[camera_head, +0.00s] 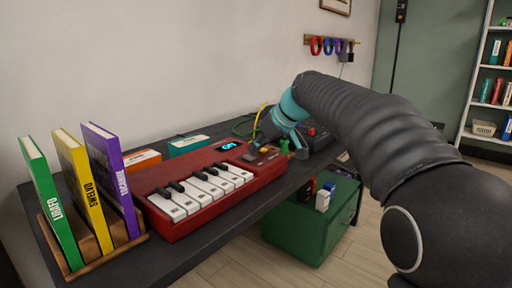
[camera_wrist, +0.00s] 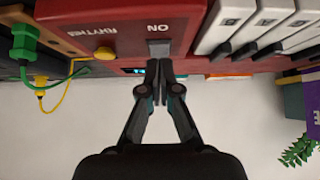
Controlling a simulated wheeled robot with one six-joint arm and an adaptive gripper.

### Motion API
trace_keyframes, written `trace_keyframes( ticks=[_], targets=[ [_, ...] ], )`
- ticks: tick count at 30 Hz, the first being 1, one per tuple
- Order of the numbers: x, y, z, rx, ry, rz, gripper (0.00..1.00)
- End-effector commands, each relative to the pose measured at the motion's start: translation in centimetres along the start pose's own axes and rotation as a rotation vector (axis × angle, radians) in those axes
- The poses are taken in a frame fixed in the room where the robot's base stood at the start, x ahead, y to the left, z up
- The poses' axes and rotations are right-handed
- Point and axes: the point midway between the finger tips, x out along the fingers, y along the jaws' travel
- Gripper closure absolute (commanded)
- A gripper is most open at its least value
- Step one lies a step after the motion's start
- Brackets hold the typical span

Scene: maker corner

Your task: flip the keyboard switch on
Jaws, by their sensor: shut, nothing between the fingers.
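The red keyboard (camera_head: 190,215) with white and black keys lies on the dark bench, and its red body (camera_wrist: 120,30) fills the top of the wrist view. A small display (camera_head: 229,146) on the keyboard glows cyan.
Green, yellow and purple books (camera_head: 116,180) stand in a wooden rack left of the keyboard. Orange (camera_head: 142,158) and teal (camera_head: 188,145) boxes lie behind it. A green cabinet (camera_head: 290,232) stands below the bench.

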Motion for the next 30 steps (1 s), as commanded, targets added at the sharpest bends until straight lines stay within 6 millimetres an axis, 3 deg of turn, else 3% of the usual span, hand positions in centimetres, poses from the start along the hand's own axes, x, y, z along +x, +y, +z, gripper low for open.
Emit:
trace_keyframes(
  ticks=[5,13,24,30],
  targets=[
    [-0.4,0.0,-0.3,0.000,0.000,0.000,1.00],
    [-3.8,0.0,-2.9,-0.001,0.000,0.000,1.00],
    [-10.5,0.1,-1.1,0.000,0.001,0.002,1.00],
    [-12.6,0.1,-0.7,0.000,0.001,0.000,1.00]
  ],
)
